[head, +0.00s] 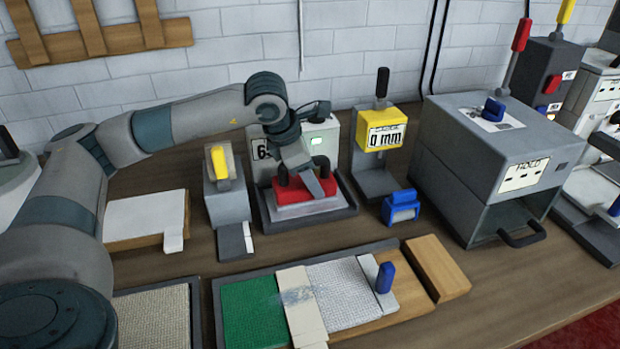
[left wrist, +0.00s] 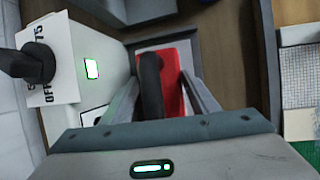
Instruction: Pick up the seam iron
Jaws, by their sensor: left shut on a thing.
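The seam iron (head: 290,190) has a red body, a black handle and a pale base. It sits at the dark-rimmed stand (head: 345,209) in front of the white control box; I cannot tell whether its base touches the stand. My left gripper (head: 308,180) reaches down from above and is shut on the iron's black handle. In the left wrist view the fingers (left wrist: 165,95) stand on both sides of the black handle, with the red body (left wrist: 173,70) beneath. The fingers hide part of the iron. My right gripper is not in view.
A grey holder with a yellow block (head: 219,162) stands close left. A yellow gauge post (head: 387,137) and a blue block (head: 400,207) are right. A large grey box (head: 465,190) stands farther right. A board with green and woven pieces (head: 250,312) lies in front.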

